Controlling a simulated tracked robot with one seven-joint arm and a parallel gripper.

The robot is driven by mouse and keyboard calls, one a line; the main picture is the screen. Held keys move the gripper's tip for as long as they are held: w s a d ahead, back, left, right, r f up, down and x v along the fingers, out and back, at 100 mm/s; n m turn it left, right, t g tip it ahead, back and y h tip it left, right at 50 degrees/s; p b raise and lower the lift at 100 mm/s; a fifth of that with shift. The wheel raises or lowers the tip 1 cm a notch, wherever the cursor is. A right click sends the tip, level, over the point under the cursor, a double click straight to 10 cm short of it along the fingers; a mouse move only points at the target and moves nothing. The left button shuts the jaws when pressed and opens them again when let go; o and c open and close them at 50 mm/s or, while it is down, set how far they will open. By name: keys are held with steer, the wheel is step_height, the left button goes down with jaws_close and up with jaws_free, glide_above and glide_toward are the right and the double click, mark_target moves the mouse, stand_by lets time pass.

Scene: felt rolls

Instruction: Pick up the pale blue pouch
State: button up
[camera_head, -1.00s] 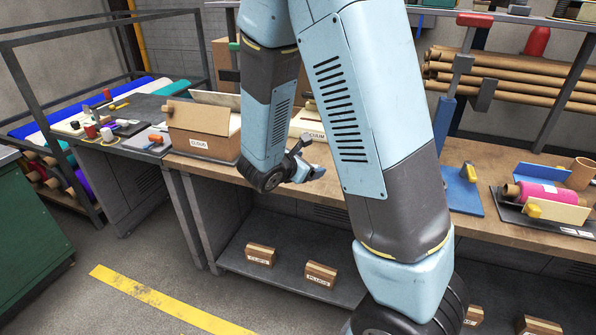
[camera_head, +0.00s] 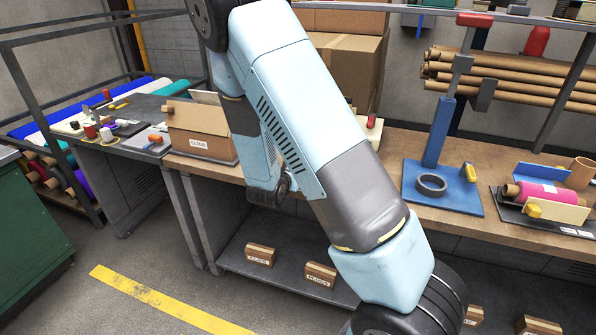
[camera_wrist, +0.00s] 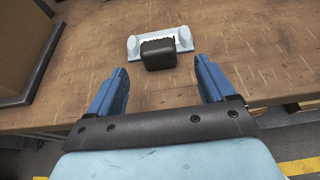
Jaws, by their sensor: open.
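In the wrist view, a pale blue-white thing (camera_wrist: 131,47) with raised, rounded ends lies on the brown bench top. A dark block (camera_wrist: 158,55) sits at its near middle and hides part of it. I cannot tell for certain that the pale thing is the pouch. My gripper (camera_wrist: 161,68) is open, its two blue fingers apart and nothing between them. The pale thing and the block lie beyond the fingertips, roughly centred between them. In the head view my arm hides the gripper and that part of the bench.
A cardboard box (camera_head: 203,146) stands at the bench's left end. To the right are a blue stand (camera_head: 436,190) with a dark ring (camera_head: 431,184) on its base, and a tray holding a pink roll (camera_head: 543,194). A carton edge (camera_wrist: 20,55) shows at the wrist view's left.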

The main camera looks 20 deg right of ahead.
steer(key=shift+x, duration=2.95)
steer(key=shift+w+a+r, duration=0.1)
steer(key=shift+r, duration=0.05)
steer(key=shift+c, duration=0.4)
steer(key=c, duration=1.2)
